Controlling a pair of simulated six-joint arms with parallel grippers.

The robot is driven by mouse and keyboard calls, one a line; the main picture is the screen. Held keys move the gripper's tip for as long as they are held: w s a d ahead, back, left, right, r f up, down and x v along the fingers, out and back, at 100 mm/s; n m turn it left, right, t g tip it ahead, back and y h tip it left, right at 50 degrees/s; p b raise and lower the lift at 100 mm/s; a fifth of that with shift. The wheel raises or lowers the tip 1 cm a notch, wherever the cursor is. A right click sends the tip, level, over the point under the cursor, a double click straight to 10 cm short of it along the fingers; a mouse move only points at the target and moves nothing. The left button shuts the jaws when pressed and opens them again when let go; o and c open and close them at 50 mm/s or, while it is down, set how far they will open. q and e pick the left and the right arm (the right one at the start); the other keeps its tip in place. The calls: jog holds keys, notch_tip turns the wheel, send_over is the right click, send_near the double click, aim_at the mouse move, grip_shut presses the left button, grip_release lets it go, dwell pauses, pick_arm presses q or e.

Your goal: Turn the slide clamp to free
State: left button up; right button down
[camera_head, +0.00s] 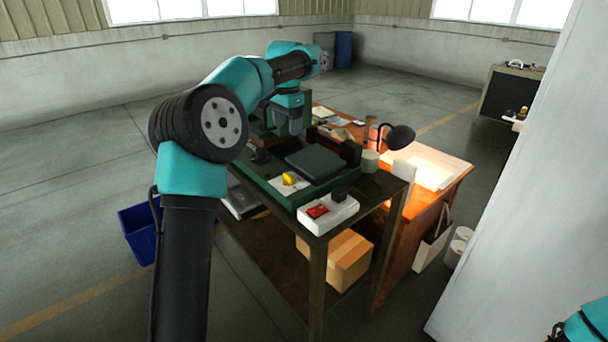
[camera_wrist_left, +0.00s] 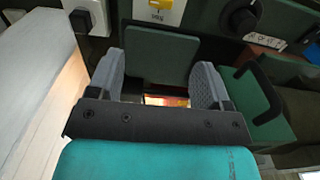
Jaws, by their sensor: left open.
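A black round knob (camera_wrist_left: 240,18) sits on the green machine body at the top right of the left wrist view, with a small white label beside it. The label is too small to read, and I cannot tell for certain that this knob is the slide clamp. In the head view a dark knob (camera_head: 260,156) shows at the left end of the green machine (camera_head: 285,196). My left gripper (camera_wrist_left: 160,65) is open and empty; the knob is beyond and right of its fingers, apart from them. It also shows in the head view (camera_head: 289,122) over the machine's back. My right gripper is out of view.
A dark green plate (camera_head: 315,164), a yellow part (camera_head: 289,178) and a white box with a red switch (camera_head: 318,210) are on the machine table. A black lamp (camera_head: 399,137) stands over the orange bench behind. A pale pillar (camera_head: 530,190) fills the right.

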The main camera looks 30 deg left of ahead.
aim_at(289, 175)
pick_arm(q)
jog(key=shift+a, duration=0.1)
jog(key=shift+f, duration=0.2)
notch_tip(289, 175, down, 17)
jog(key=shift+f, duration=0.1)
dwell(0.6)
jog(key=shift+c, duration=0.3)
jog(key=c, duration=0.9)
jog(key=shift+o, duration=0.2)
